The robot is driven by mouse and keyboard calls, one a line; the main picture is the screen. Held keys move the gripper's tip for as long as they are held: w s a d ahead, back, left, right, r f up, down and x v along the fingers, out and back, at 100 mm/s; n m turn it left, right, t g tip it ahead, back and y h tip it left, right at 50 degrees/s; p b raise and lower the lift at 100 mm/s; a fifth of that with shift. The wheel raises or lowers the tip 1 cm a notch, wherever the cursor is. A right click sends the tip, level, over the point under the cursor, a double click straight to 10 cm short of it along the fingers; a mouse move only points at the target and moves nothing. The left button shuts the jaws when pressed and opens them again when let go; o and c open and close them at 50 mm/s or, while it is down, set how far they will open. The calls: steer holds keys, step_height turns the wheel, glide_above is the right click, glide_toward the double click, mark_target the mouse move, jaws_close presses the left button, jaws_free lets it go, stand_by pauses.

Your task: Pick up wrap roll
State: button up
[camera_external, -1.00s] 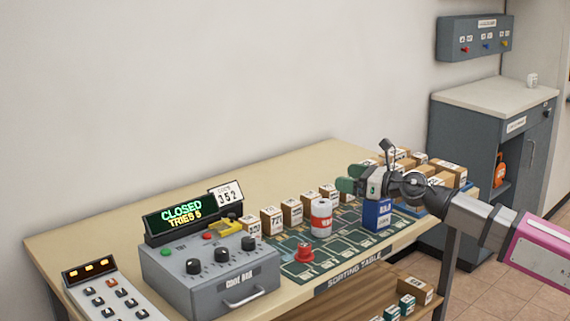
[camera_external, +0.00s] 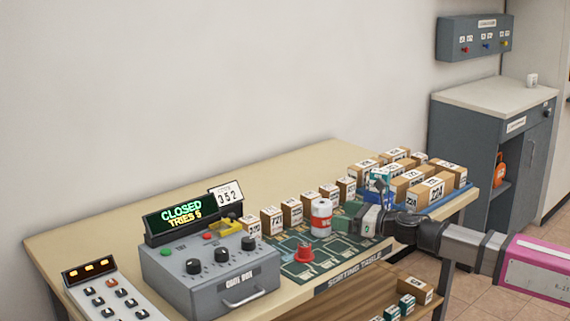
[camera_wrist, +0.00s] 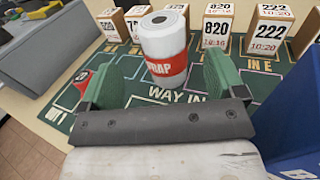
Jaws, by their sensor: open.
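The wrap roll (camera_external: 321,217) is a white upright cylinder with a red band. It stands on the green sorting mat (camera_external: 293,262) on the table. In the wrist view the wrap roll (camera_wrist: 163,43) stands ahead of and between my gripper's two green fingers. My gripper (camera_wrist: 158,82) is open and empty. In the external view my gripper (camera_external: 359,222) is low over the mat, to the right of the roll. Whether the fingers reach past the roll's near side is hard to tell.
Several small numbered boxes (camera_external: 271,220) stand in a row behind the roll. A red object (camera_external: 304,253) is to its left, near the grey control box (camera_external: 211,279). A blue box (camera_wrist: 291,110) is close on the right in the wrist view. A blue tray (camera_external: 462,193) of parcels lies beyond.

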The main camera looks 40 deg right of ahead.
mark_target(322, 207)
steer(key=x, duration=0.7)
steer(key=shift+d+r, duration=0.2)
steer(key=shift+r, duration=0.15)
steer(key=c, duration=1)
